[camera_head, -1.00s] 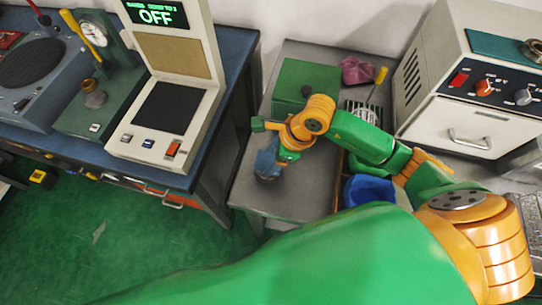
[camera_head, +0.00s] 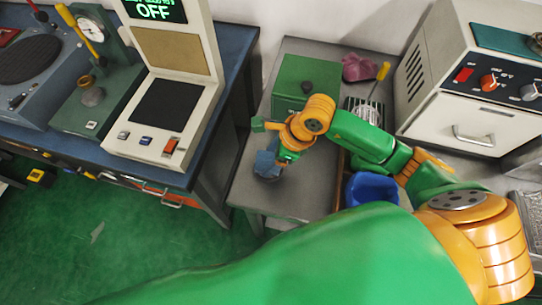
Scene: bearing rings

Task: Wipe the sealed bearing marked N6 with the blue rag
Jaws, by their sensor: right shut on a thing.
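My right gripper (camera_head: 281,152) is over the left part of the grey side table (camera_head: 308,205), pointing down. It is shut on the blue rag (camera_head: 266,165), which hangs just above or against a dark round piece (camera_head: 268,178) at the tabletop. That piece is mostly hidden by the rag and gripper. It may be a bearing, but I cannot read any N6 mark. A ring-shaped bearing (camera_head: 538,42) lies on the teal mat on the white cabinet at the upper right. My left gripper is not in view.
A green box (camera_head: 303,80) with a dark knob stands behind my right gripper. A pink cloth (camera_head: 361,67), a yellow-handled brush (camera_head: 381,73) and a blue bin (camera_head: 371,188) are to the right. A tester reading OFF (camera_head: 160,110) stands on the blue bench.

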